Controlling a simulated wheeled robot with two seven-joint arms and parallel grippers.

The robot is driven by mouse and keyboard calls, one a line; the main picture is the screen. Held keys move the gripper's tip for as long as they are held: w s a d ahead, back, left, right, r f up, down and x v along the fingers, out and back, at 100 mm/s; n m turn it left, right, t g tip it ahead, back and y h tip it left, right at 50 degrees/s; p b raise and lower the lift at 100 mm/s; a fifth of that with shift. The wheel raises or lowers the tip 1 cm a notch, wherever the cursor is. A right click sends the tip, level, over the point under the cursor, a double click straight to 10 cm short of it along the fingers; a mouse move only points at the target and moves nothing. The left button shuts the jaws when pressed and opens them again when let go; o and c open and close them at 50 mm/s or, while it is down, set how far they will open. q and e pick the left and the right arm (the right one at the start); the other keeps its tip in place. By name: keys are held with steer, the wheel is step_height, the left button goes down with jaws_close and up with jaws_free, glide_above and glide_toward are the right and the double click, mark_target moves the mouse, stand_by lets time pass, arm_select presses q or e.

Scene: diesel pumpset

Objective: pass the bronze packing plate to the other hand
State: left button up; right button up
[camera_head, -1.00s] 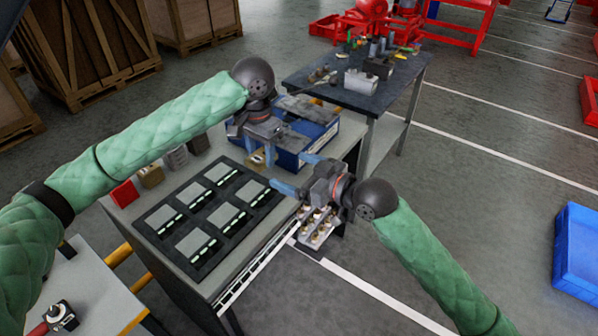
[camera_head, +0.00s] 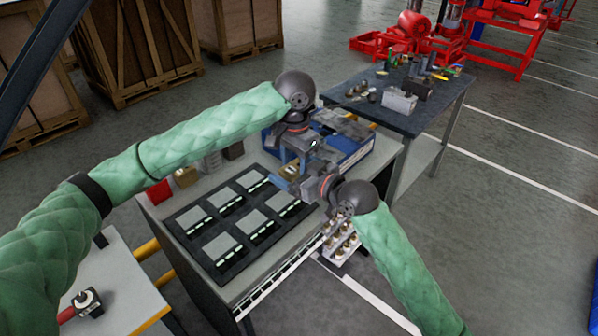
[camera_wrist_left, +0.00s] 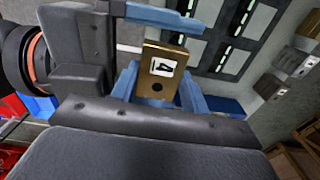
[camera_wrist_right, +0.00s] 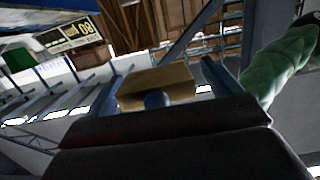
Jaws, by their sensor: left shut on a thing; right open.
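The bronze packing plate (camera_wrist_left: 161,70) is a flat tan block with a small white label and a dark round hole. My left gripper (camera_head: 289,164) is shut on it, with its blue fingers at the plate's sides in the left wrist view. My right gripper (camera_head: 290,178) is open close beside the left one. In the right wrist view the plate (camera_wrist_right: 157,82) shows edge-on between the open blue fingers, with gaps on both sides. I cannot tell whether a right finger touches it. In the head view the plate is mostly hidden by the grippers.
Below is a workbench with a black tray (camera_head: 188,219) of several grey square pads. A blue bin (camera_head: 355,155) stands just behind the grippers, and a rack of brass-coloured parts (camera_head: 341,243) stands at the bench's right edge. A dark-topped table (camera_head: 440,100) is behind.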

steer(key=c, duration=1.3)
arm_select(q)
steer(key=o, duration=1.1)
steer(key=shift+r, duration=0.1)
arm_select(e)
steer(key=shift+r, duration=0.1)
steer(key=shift+c, duration=1.2)
arm_select(q)
steer(key=o, duration=0.4)
